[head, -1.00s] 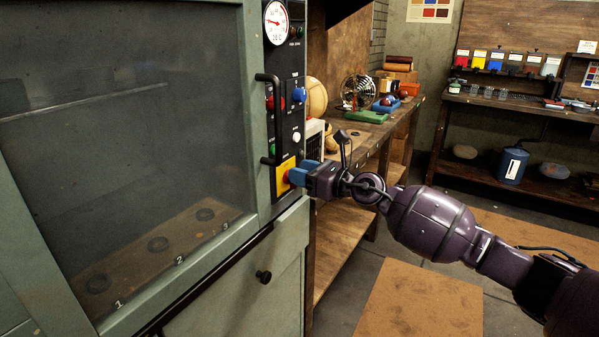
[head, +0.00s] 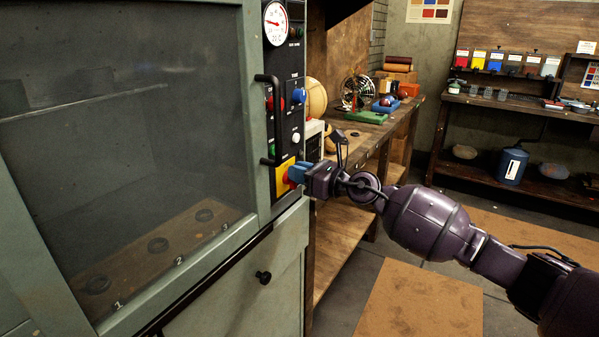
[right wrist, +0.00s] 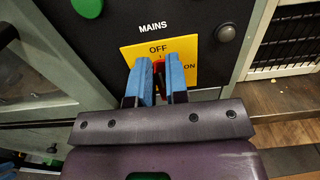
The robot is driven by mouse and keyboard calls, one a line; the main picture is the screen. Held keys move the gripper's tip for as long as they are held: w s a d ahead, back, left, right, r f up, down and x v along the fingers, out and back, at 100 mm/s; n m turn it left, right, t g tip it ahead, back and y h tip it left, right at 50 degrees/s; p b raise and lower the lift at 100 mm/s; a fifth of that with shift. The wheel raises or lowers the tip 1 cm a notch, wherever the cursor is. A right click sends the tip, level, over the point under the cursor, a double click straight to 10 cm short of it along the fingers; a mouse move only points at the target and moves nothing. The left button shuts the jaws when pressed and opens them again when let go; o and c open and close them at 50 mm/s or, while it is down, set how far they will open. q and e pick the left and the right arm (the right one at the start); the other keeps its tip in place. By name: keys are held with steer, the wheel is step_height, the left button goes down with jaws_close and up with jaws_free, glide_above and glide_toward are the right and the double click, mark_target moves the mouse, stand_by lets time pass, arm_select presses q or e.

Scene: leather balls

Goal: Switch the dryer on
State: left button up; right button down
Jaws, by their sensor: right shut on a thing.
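The dryer (head: 255,150) is a grey-green cabinet with a large window at the left of the head view. Its black control panel (head: 287,65) runs down the right edge. Low on it is a yellow mains plate (head: 280,184), also in the right wrist view (right wrist: 206,52), marked OFF at top and ON at right. My right gripper (right wrist: 158,72) has its blue fingers shut on the red mains switch (right wrist: 158,65). The switch's visible end is below OFF; the fingers hide most of it. In the head view, my right gripper (head: 296,173) meets the plate.
A black door handle (head: 267,120) stands out left of the panel. A blue knob (head: 299,95) and a white button (head: 296,138) sit above the plate. A wooden bench (head: 380,135) with several items stands behind my right arm. Brown mats lie on the floor.

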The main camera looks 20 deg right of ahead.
arm_select(q)
steer(key=shift+w+r, duration=0.1)
steer(key=shift+r, duration=0.05)
arm_select(e)
steer(key=shift+r, duration=0.1)
arm_select(q)
steer(key=shift+t, duration=0.3)
step_height(320, 180, up, 6)
steer(key=p, duration=0.7)
steer(key=shift+f, duration=0.2)
arm_select(e)
steer(key=f+m, duration=0.1)
steer(key=m, duration=0.5)
steer(key=w+d+m, duration=0.1)
steer(key=m, duration=0.4)
steer(key=d+f+m, duration=0.1)
steer(key=m, duration=0.5)
steer(key=shift+w+f+m, duration=0.25)
steer(key=shift+f+m, duration=0.05)
steer(key=shift+f, duration=0.1)
arm_select(q)
steer(key=shift+w+r, duration=0.1)
steer(key=shift+r, duration=0.1)
arm_select(e)
steer(key=c, duration=1.1)
jaws_free()
